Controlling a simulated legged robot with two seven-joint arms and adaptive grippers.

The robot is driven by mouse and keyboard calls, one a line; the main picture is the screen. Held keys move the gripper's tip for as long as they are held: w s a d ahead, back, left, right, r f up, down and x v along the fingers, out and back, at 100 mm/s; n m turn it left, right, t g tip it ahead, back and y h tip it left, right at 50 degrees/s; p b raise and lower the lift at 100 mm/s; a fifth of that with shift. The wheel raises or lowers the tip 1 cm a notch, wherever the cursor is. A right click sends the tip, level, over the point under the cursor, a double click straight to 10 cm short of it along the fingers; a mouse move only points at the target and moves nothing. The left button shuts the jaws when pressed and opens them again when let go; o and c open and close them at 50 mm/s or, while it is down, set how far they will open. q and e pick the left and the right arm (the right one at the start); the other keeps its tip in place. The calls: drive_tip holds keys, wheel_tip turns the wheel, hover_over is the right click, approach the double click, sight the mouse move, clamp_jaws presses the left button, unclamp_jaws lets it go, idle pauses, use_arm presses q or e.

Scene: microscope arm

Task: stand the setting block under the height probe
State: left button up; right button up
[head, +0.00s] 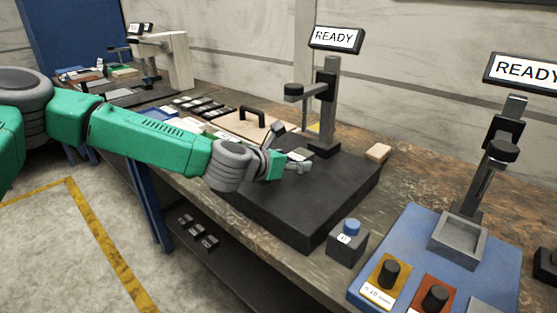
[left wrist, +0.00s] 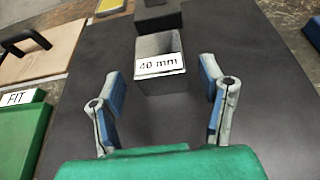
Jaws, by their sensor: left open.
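The setting block is a grey block (left wrist: 160,45) with a white label reading "40 mm"; it is on the dark plate. In the head view the block (head: 300,154) is small and partly hidden by my gripper. My left gripper (head: 290,150) is open low over the plate; in the left wrist view its fingers (left wrist: 160,80) are spread on either side of the block's near end, with gaps to it. The height probe (head: 294,91) hangs from an arm on a dark column (head: 327,100) at the plate's back, with a "READY" display (head: 336,39) above.
The black plate (head: 325,205) has free room at its front and right. A wooden board with a black handle (head: 251,115) lies to the left. A blue-button box (head: 347,240) and a blue fixture (head: 410,250) stand to the right.

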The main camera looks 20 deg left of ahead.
use_arm(q)
drive_tip(key=v, duration=0.7)
drive_tip(key=shift+s+p, duration=0.1)
drive_tip(key=shift+p, duration=0.2)
